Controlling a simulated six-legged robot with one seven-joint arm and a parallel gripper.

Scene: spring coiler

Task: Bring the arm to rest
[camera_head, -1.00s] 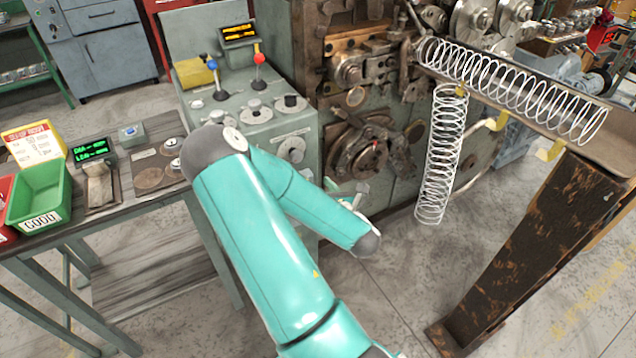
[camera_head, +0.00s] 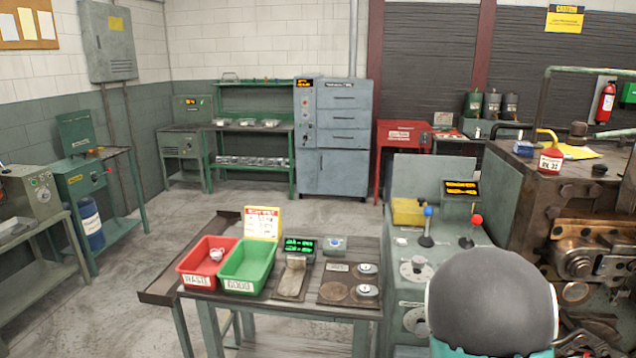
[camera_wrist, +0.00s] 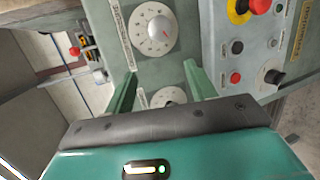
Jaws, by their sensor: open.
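My gripper (camera_wrist: 161,70) shows in the wrist view with its two green fingers apart and nothing between them. It faces a grey-green control panel with a large white dial (camera_wrist: 155,30) and another dial (camera_wrist: 168,97) partly behind the fingers. I cannot tell whether the fingers touch the panel. In the head view only a rounded grey joint of my arm with a bit of teal shows, at the lower right. My gripper is out of that view.
The control console (camera_head: 398,270) with red and blue levers stands near my arm. Left of it a bench holds a red WASTE bin (camera_head: 210,262) with a small metal part inside and a green GOOD bin (camera_head: 248,265). The coiling machine (camera_head: 590,225) stands at the right. Open floor lies behind the bench.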

